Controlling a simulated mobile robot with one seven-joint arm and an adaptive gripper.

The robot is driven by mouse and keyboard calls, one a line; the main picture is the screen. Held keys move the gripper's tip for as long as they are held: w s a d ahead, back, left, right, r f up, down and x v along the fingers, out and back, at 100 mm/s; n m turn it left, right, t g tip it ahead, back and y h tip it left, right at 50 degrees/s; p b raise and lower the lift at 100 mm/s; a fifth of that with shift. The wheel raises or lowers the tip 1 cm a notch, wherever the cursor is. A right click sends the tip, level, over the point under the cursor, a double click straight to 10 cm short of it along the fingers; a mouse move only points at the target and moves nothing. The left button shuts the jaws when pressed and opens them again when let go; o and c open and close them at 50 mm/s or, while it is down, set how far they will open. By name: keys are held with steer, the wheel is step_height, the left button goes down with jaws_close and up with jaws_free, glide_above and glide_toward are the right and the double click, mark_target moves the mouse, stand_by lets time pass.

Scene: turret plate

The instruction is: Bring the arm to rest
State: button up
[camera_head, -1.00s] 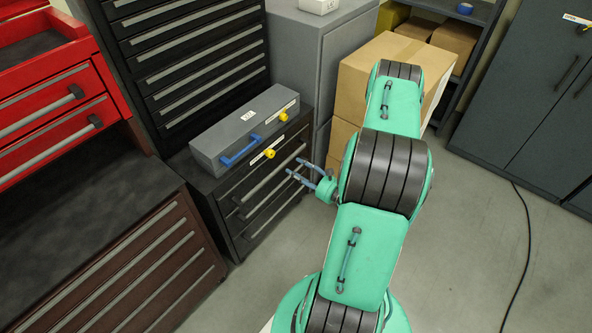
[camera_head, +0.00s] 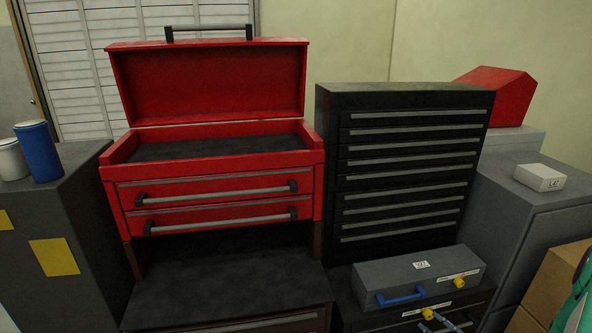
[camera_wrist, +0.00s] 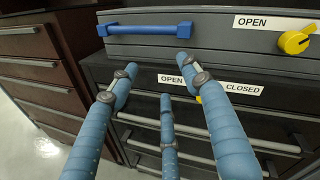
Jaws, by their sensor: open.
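My gripper (camera_wrist: 158,78) shows in the wrist view with its blue fingers spread and nothing between them. It is in front of the grey case with the blue handle (camera_wrist: 145,29) and the dark drawer cabinet (camera_wrist: 140,75) under it. In the head view my gripper (camera_head: 440,319) is small at the bottom edge, in front of the same cabinet's top drawers. A green piece of my arm shows at the right edge; most of the arm is out of view.
The grey case (camera_head: 400,275) has a yellow knob (camera_head: 459,282) and sits on the cabinet. A second yellow knob is largely hidden behind my fingers in the wrist view. An open red toolbox (camera_head: 215,160) stands left, a tall black drawer unit (camera_head: 345,180) behind, cardboard boxes (camera_head: 555,285) right.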

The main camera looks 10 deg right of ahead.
steer(key=s+a+r+n+g+y, duration=0.1)
steer(key=a+r+n+g+y, duration=0.2)
steer(key=a+r+n+g, duration=0.65)
steer(key=a+r+n+g+y, duration=0.35)
steer(key=a+r, duration=0.75)
steer(key=a, duration=0.7)
steer(key=s+a+r+n+g+h, duration=0.2)
steer(key=s+a+r+n+h, duration=0.5)
steer(key=s, duration=0.3)
steer(key=s+r+n+t+h, duration=0.3)
steer(key=s+r+n+h, duration=0.1)
steer(key=s+r, duration=0.4)
steer(key=shift+s+a+r+n+t, duration=0.25)
steer(key=shift+a+r+t, duration=0.2)
steer(key=shift+r, duration=0.75)
